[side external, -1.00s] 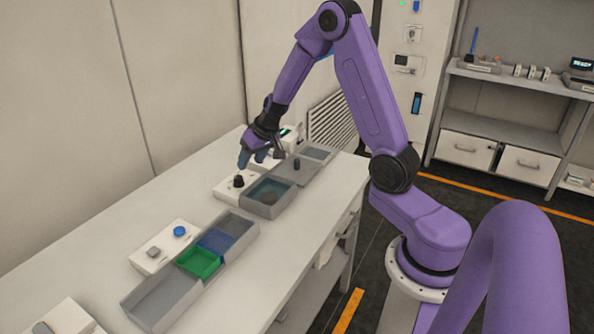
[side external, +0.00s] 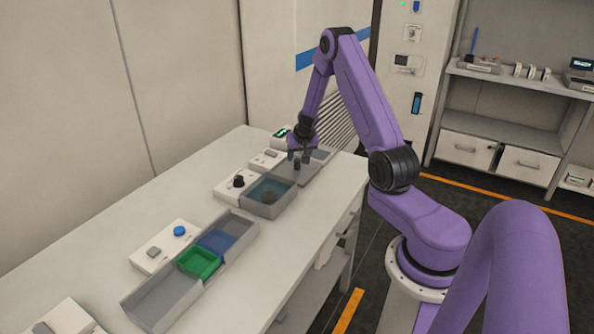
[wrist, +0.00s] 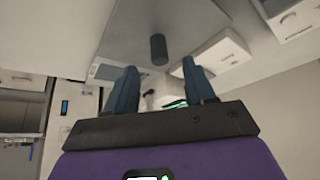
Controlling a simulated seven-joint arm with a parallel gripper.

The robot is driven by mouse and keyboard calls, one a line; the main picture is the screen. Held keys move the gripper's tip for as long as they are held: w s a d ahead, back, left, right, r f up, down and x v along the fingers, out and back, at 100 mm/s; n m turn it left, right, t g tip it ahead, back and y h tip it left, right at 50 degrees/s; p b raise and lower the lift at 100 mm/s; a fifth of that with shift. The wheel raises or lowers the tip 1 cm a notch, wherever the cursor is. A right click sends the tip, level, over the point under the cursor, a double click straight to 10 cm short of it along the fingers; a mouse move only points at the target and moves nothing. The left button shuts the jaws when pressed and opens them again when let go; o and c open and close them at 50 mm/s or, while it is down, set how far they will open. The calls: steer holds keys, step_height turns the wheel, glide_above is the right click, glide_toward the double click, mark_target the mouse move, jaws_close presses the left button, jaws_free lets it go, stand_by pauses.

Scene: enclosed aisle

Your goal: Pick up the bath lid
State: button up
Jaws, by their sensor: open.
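The bath lid (side external: 311,171) is a flat grey plate with an upright dark cylindrical knob. It lies level just behind the open grey bath (side external: 268,211), which holds bluish liquid and a dark round item. In the wrist view the lid's knob (wrist: 158,49) shows beyond and roughly between my fingertips. My gripper (side external: 298,160) points down above the lid at the knob, fingers apart and empty. It also shows in the wrist view (wrist: 160,66). In the side view the fingers hide most of the knob, and I cannot tell the exact gap to it.
A white box with a black dial (side external: 229,188) stands left of the bath. White control boxes (side external: 267,158) stand behind it, close to my gripper. A long grey tray with blue and green compartments (side external: 165,303) lies nearer. The front right table strip is clear.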

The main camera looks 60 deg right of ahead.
mark_target(297, 160)
steer(key=shift+x, duration=2.45)
steer(key=shift+c, duration=0.3)
jaws_close()
